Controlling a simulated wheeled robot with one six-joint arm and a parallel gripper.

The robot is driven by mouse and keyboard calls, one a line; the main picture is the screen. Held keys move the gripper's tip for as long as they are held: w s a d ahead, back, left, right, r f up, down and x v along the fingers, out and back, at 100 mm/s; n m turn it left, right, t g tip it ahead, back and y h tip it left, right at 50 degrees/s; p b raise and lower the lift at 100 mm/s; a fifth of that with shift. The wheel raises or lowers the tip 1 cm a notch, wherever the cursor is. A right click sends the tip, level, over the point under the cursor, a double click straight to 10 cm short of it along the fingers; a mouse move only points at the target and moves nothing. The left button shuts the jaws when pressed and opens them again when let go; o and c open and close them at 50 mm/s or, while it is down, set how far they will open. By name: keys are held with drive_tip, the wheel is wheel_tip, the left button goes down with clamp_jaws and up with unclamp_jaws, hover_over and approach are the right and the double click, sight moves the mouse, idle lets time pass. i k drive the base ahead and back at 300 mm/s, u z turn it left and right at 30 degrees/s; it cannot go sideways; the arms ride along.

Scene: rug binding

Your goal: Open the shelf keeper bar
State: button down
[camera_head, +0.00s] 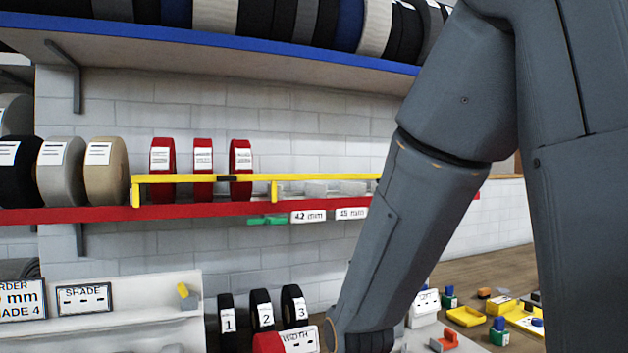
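The yellow keeper bar (330,177) runs level along the front of the red-edged shelf (100,214), in front of three red rolls (203,171). Yellow uprights stand at its left end and near its middle. A short dark piece (227,178) sits on the bar between the second and third red rolls. The bar's right end meets the outline of my arm, so I cannot tell how it ends. My arm reaches down across the right half of the picture. My gripper is not in view.
Black, grey and tan rolls (106,171) stand left of the bar. A blue-edged shelf (200,40) of rolls hangs above. Numbered black rolls (262,310) stand below, beside a white rack (150,300). Yellow trays (466,316) and small items lie at lower right.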

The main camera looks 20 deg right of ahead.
sight(135, 179)
drive_tip(key=z, duration=1.25)
drive_tip(key=k, duration=0.55)
drive_tip(key=u, duration=0.85)
